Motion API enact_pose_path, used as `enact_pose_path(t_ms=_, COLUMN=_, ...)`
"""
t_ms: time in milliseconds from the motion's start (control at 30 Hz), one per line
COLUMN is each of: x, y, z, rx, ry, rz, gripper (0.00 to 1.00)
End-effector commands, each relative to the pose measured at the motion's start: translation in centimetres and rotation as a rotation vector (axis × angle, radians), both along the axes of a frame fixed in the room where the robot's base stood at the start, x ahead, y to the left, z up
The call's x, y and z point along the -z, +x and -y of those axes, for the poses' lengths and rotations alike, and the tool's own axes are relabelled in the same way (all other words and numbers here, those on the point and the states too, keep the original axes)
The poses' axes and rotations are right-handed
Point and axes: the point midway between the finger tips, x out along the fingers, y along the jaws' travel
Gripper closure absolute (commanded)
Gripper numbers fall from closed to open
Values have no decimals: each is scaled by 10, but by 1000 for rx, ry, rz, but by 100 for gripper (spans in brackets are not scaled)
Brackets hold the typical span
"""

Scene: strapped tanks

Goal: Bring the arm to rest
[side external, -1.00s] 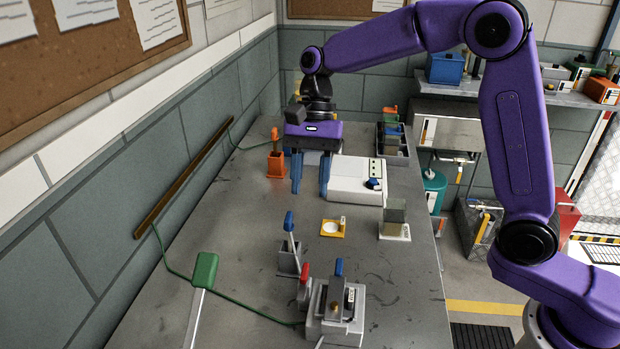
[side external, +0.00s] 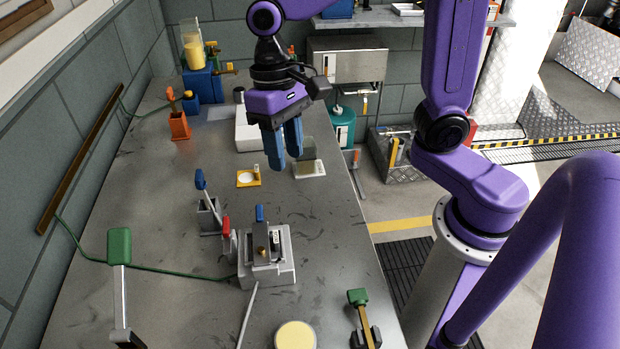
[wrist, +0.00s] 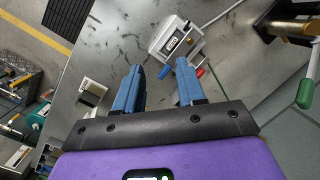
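My gripper (side external: 287,159) hangs above the table near its right edge, fingers pointing down. I cannot tell the exact height of the fingers.
A white box (side external: 246,132) is partly behind my gripper. A yellow plate (side external: 248,178), an orange holder (side external: 180,126) and a blue tank unit (side external: 203,85) stand on the table. Green-handled levers (side external: 119,246) (side external: 358,297) and a yellow disc (side external: 295,336) are at the front.

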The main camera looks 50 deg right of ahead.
Motion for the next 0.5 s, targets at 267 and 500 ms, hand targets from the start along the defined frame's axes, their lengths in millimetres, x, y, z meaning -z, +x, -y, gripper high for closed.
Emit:
enact_pose_path(t_ms=267, x=9, y=-58, z=38, rx=-375, ry=9, rz=92, gripper=61)
enact_pose_path(t_ms=500, x=20, y=-106, z=73, rx=-704, ry=17, rz=163, gripper=61)
